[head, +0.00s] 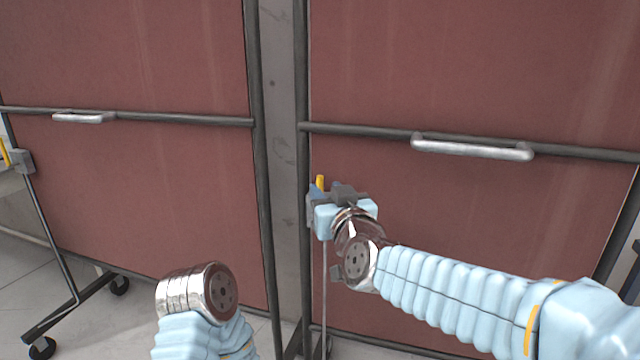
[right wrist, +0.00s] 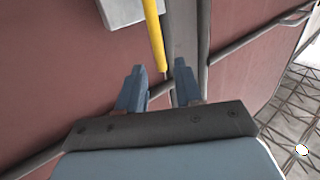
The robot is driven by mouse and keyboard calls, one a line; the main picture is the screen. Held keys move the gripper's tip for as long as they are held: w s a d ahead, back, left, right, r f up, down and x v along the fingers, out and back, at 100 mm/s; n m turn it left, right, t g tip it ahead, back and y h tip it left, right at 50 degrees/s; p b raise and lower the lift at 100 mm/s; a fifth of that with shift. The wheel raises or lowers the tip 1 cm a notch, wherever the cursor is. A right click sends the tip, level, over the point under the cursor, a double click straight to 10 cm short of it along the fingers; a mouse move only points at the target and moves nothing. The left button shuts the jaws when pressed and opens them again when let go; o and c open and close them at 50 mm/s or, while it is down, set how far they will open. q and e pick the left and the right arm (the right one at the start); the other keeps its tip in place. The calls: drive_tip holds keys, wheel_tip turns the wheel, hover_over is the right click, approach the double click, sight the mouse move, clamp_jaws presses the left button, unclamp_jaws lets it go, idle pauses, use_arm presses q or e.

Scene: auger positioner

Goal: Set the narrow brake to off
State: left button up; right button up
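A yellow brake lever (head: 320,182) stands at the left upright of the right-hand maroon panel. My right gripper (head: 335,199) is right at it and hides most of its mount. In the right wrist view the yellow lever (right wrist: 154,35) reaches down from a pale grey block (right wrist: 122,10), its end near the gap between the open fingers of my right gripper (right wrist: 159,78). I see no finger closed on it. A second yellow lever (head: 5,153) on a grey block (head: 22,161) shows at the far left edge. My left gripper is out of view; only part of that arm shows.
Two maroon panels, left (head: 130,190) and right (head: 470,230), stand side by side with a grey strip (head: 282,150) between them. Dark bars with metal handles (head: 84,117) (head: 472,149) cross them. The left panel's wheeled foot (head: 80,303) rests on pale floor.

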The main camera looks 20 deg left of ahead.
sight(321, 185)
drive_tip(key=x, duration=0.5)
drive_tip(key=shift+w+p, duration=0.1)
drive_tip(key=shift+p, duration=0.2)
drive_tip(key=shift+c, duration=0.2)
clamp_jaws()
